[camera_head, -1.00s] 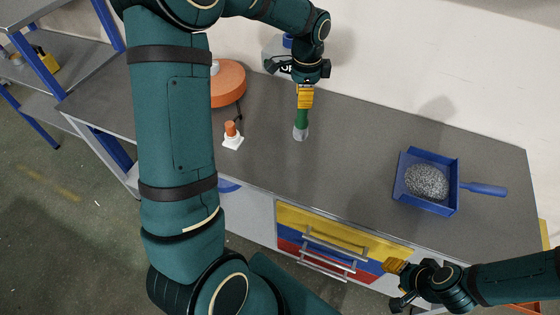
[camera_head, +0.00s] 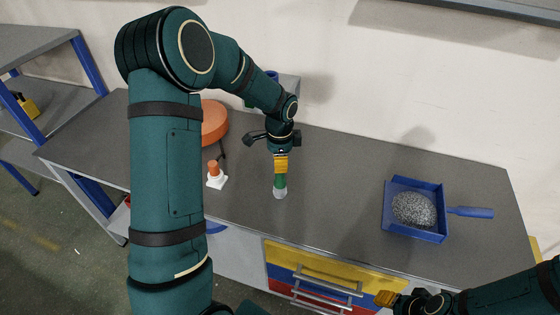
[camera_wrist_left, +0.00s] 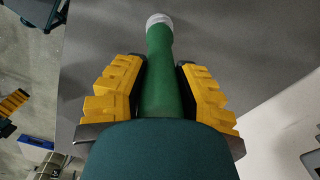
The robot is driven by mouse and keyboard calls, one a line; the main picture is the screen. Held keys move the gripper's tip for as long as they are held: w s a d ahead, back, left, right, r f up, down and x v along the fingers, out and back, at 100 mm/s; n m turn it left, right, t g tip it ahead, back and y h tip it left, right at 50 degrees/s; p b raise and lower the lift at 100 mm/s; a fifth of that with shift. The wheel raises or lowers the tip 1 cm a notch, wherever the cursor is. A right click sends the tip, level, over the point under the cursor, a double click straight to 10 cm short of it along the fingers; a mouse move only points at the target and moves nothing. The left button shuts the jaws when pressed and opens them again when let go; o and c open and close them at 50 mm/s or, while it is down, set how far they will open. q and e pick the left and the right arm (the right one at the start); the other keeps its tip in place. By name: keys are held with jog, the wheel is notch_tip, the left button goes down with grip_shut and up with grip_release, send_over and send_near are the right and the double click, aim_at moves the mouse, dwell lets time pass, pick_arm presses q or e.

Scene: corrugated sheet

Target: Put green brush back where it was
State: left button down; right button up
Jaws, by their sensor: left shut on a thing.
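The green brush (camera_head: 280,182) hangs roughly upright below my left gripper (camera_head: 281,163), with its pale tip pointing down over the grey worktop. The left gripper is shut on it. In the left wrist view the green brush (camera_wrist_left: 168,75) runs between the yellow fingers of the left gripper (camera_wrist_left: 165,95), its whitish end away from the palm. I cannot tell whether the tip touches the worktop. My right gripper (camera_head: 386,298) is at the lower right, near the front of the drawers; its fingers are partly seen.
An orange and white cone-like piece (camera_head: 215,175) stands left of the brush, by an orange round object (camera_head: 213,123). A blue dustpan (camera_head: 433,234) holding a grey granular heap (camera_head: 413,209) lies right. The worktop (camera_head: 340,180) between is clear. Coloured drawers (camera_head: 330,270) are below.

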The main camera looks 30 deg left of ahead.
pick_arm(q)
jog(key=shift+r, duration=0.1)
jog(key=shift+f, duration=0.2)
jog(key=c, duration=0.8)
grip_release()
jog(key=shift+r, duration=0.15)
notch_tip(320, 180, up, 12)
jog(key=shift+s+r+p, duration=0.1)
jog(key=shift+p, duration=0.45)
